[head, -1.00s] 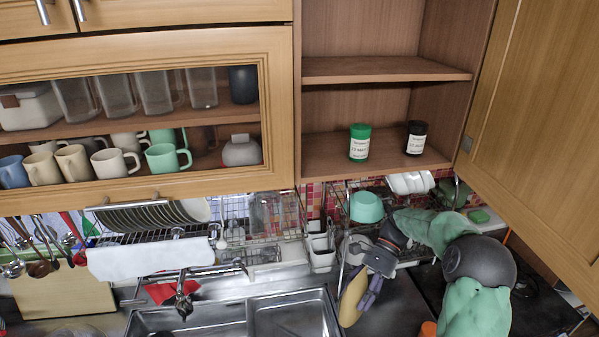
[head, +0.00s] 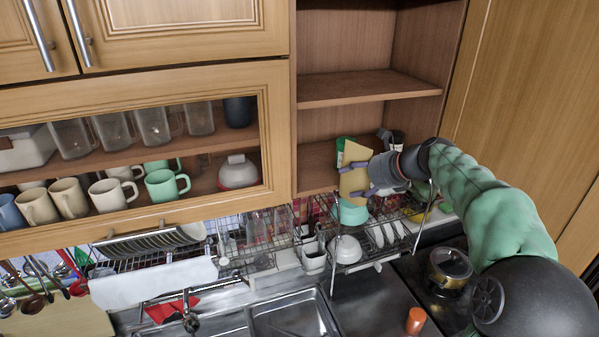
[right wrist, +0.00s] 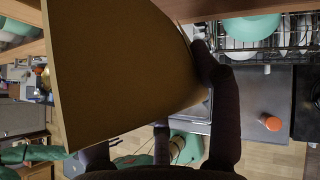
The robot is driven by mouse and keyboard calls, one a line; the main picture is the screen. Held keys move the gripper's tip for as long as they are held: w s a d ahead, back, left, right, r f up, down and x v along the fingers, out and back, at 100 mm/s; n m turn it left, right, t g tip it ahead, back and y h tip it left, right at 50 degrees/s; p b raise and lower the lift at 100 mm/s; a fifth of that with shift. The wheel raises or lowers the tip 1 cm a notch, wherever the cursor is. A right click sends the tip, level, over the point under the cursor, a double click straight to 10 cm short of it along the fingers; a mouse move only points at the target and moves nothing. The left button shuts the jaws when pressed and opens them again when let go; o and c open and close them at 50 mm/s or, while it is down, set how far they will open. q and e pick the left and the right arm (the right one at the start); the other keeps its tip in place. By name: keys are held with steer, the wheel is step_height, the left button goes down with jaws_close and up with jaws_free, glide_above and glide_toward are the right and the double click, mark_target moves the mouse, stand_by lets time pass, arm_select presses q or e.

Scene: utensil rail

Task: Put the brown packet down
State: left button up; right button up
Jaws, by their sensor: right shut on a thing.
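The brown packet (head: 354,170) is a tan, flat-sided pouch in my right gripper (head: 366,178). In the head view it is held roughly upright in front of the lower shelf (head: 318,170) of the open cabinet, at about the shelf's height. The right fingers are shut on it. In the right wrist view the packet (right wrist: 125,75) fills the left and middle of the picture, with a dark finger (right wrist: 222,100) against its right side. I cannot tell whether the packet touches the shelf. My left gripper is not in view.
A green jar (head: 341,143) and a dark jar (head: 397,139) stand on the lower shelf, partly hidden by the packet and gripper. The upper shelf (head: 365,88) is empty. Below are a dish rack with a teal bowl (head: 351,212), and an orange-capped item (head: 415,320) on the counter.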

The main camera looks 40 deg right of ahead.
steer(key=shift+w+d+r, duration=0.15)
steer(key=shift+w+r, duration=0.05)
steer(key=shift+r, duration=0.15)
steer(key=w+p, duration=0.1)
steer(key=w, duration=0.3)
steer(key=w+p, duration=0.1)
steer(key=w, duration=0.3)
steer(key=w+a+p, duration=0.1)
steer(key=w+p, duration=0.1)
steer(key=w, duration=0.3)
steer(key=shift+a+r, duration=0.1)
steer(key=shift+w, duration=0.7)
steer(key=w, duration=0.1)
steer(key=w+p, duration=0.1)
steer(key=w, duration=0.1)
steer(key=shift+w+a+p, duration=0.25)
steer(key=shift+p, duration=0.05)
steer(key=shift+d+f, duration=0.1)
steer(key=shift+f, duration=0.8)
steer(key=shift+s+r, duration=0.1)
steer(key=shift+s, duration=0.15)
steer(key=o, duration=1.3)
steer(key=shift+w+f, duration=0.1)
steer(key=shift+f, duration=0.1)
